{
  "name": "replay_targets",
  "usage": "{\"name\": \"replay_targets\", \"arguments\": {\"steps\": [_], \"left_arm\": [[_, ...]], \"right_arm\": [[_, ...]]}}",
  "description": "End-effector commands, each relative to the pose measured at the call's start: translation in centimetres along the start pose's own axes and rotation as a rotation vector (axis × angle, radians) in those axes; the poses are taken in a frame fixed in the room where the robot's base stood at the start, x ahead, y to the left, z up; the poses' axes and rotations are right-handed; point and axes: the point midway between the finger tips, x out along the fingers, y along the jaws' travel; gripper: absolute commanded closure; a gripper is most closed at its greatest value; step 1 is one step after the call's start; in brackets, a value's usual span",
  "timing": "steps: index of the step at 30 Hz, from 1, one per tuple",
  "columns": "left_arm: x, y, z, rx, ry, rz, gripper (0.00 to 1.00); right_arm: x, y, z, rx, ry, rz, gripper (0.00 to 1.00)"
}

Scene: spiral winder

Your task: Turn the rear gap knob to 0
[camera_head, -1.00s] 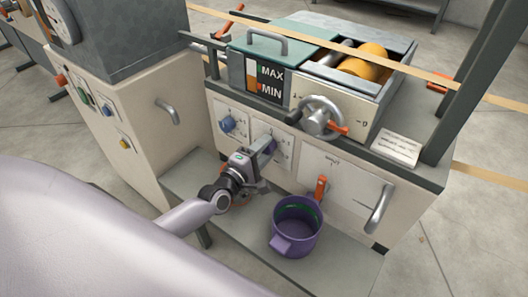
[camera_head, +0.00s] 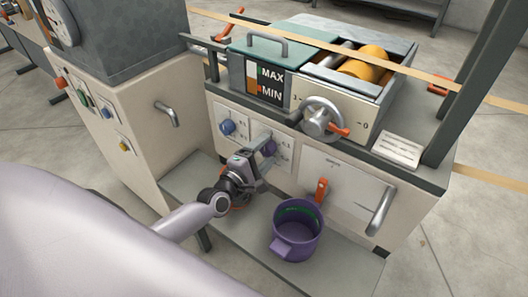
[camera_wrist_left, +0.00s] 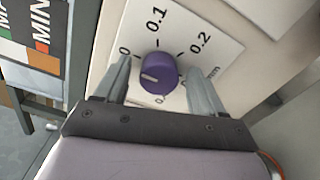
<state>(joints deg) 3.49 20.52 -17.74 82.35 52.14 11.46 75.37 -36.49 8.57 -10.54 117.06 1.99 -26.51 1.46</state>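A purple knob (camera_wrist_left: 157,73) with a white pointer line sits on a white dial plate (camera_wrist_left: 180,35) marked 0, 0.1, 0.2 and mm in the left wrist view. Its line points left and slightly down in that view, off the 0 mark at its upper left. The knob also shows in the head view (camera_head: 268,148), on the machine's front panel. My left gripper (camera_wrist_left: 160,88) is open, with one finger on either side of the knob and a visible gap to each. In the head view my left gripper (camera_head: 259,160) is at the knob. My right gripper is not in view.
A blue knob (camera_head: 228,127) sits on a plate to the left. Below right are an orange lever (camera_head: 321,189) and a purple bucket (camera_head: 296,230) on the grey ledge. A handwheel (camera_head: 318,122) is above; a grab handle (camera_head: 380,211) is at right.

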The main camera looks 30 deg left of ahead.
Motion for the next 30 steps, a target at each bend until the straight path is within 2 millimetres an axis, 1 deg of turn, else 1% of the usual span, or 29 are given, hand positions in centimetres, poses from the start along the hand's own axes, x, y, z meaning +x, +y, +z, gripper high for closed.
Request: {"name": "replay_targets", "arguments": {"steps": [7, 10, 14, 21, 24, 30], "left_arm": [[0.0, 0.1, 0.0, 0.002, 0.000, 0.001, 0.31], [-0.5, 0.0, 0.0, 0.003, 0.000, 0.000, 0.31], [-1.9, 0.0, 0.0, 0.003, 0.000, -0.002, 0.31], [-5.3, 0.0, 0.0, 0.003, 0.000, -0.002, 0.31], [-6.3, 0.0, 0.0, 0.003, 0.000, -0.001, 0.31], [-7.1, 0.0, 0.0, 0.002, 0.000, 0.000, 0.31]], "right_arm": [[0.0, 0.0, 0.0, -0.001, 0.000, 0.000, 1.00], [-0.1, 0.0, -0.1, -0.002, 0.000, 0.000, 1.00], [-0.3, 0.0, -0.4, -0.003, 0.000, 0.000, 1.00], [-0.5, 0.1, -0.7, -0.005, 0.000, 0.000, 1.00], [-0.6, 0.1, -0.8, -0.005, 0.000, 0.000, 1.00], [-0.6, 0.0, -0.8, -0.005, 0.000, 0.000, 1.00]]}}
